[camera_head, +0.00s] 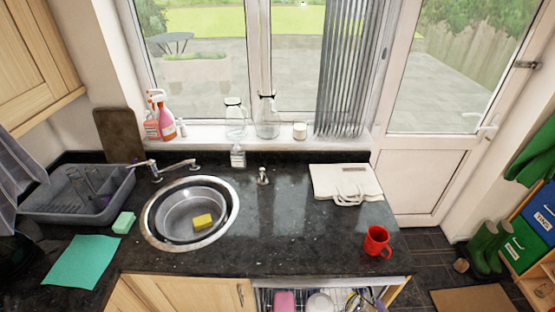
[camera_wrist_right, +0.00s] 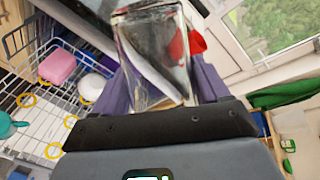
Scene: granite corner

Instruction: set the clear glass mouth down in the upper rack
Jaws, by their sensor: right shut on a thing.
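In the right wrist view a clear glass (camera_wrist_right: 153,55) stands between the two purple fingers of my right gripper (camera_wrist_right: 165,80), which is shut on it. I cannot tell which end of the glass is its mouth. The rack (camera_wrist_right: 35,75), of wire with yellow rings, lies to the left of the glass in that view, and the glass looks apart from it. The rack also shows at the bottom edge of the head view (camera_head: 300,294), below the counter front. My left gripper is in neither view.
A pink box (camera_wrist_right: 57,66) and a white bowl (camera_wrist_right: 97,88) sit in the rack; a teal item (camera_wrist_right: 8,126) is at its left. The granite counter (camera_head: 290,235) overhangs it, with a red mug (camera_head: 376,241) near the right edge. Floor lies to the right.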

